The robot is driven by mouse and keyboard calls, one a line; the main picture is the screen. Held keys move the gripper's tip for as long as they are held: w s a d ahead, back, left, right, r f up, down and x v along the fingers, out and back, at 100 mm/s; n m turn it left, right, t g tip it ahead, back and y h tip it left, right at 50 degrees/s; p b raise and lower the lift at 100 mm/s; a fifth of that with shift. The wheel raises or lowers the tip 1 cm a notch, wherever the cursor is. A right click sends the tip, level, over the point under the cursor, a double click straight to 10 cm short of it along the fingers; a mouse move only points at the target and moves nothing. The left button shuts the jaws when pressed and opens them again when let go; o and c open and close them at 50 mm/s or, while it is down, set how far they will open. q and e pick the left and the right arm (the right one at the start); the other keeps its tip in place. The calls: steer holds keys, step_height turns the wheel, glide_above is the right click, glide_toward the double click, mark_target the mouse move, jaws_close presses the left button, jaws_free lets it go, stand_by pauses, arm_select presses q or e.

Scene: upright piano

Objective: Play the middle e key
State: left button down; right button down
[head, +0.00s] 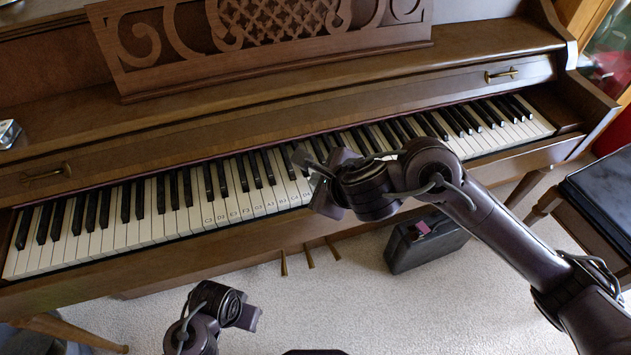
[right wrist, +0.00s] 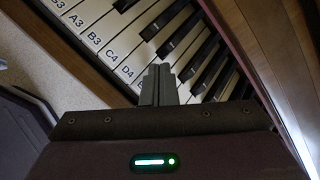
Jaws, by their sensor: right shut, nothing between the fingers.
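The piano keyboard (head: 228,205) runs across the head view, with letter labels on its middle white keys. My right gripper (head: 302,158) is over the labelled stretch and hides some keys. The E4 key (right wrist: 142,86) shows only partly, beside the shut, empty fingers of my right gripper (right wrist: 157,85). The fingers overlap the keys just right of its label; I cannot tell whether they touch. My left gripper (head: 247,316) is low in the head view, away from the keys, its fingers unclear.
The carved music stand (head: 270,45) and wooden fallboard (head: 270,122) rise behind the keys. A dark case (head: 428,243) stands on the carpet, near the pedals (head: 308,256). A dark-topped bench (head: 605,190) is at the right.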

steer(key=shift+r+p, duration=0.4)
steer(key=shift+r, duration=0.3)
step_height(320, 180, up, 5)
steer(key=p, duration=0.4)
steer(key=shift+p, duration=0.3)
steer(key=shift+f, duration=0.1)
